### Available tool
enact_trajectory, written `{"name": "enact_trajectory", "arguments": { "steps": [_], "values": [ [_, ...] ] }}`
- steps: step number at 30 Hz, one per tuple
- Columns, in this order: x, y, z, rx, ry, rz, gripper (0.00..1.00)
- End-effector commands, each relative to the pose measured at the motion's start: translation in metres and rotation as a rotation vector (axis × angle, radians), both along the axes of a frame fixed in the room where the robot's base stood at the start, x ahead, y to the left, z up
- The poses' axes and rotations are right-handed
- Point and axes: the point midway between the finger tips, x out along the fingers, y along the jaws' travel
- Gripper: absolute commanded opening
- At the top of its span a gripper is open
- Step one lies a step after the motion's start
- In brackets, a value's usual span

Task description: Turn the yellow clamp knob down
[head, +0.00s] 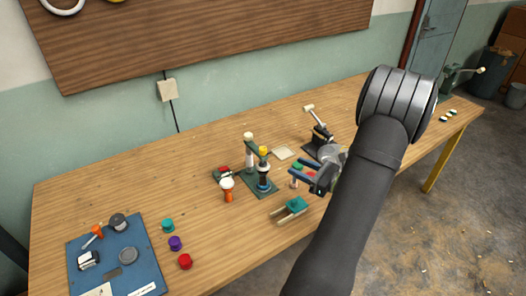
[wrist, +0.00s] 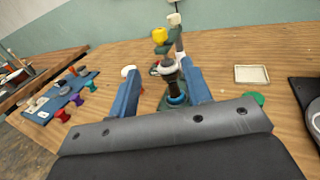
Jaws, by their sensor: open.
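The yellow clamp knob (head: 263,150) tops a dark green clamp stand (head: 252,182) on the wooden table. In the wrist view the knob (wrist: 159,35) sits at upper middle, on a green arm beside a pale-topped post. Below it a dark goblet-shaped piece with a blue ring (head: 263,185) stands upright on the stand's base; whether the clamp touches it is unclear. My gripper (head: 294,168) is open and empty, right of the stand. In the wrist view its blue fingers (wrist: 159,70) spread to either side of the dark piece, with the knob beyond and above them.
A white-topped orange piece (head: 228,190) stands left of the stand. A teal block on a wooden cradle (head: 294,206) lies in front. A black lever device (head: 319,143) and a cream square (head: 283,153) are behind. A blue mat (head: 143,242) with tools lies far left.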

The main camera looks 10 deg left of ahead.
Motion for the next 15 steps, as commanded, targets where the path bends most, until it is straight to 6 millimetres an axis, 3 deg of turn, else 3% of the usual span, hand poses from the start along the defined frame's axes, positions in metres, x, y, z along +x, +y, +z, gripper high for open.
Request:
{"name": "enact_trajectory", "arguments": {
  "steps": [15],
  "values": [
    [0.041,0.098,0.0,0.001,-0.001,0.003,0.45]
  ]
}}
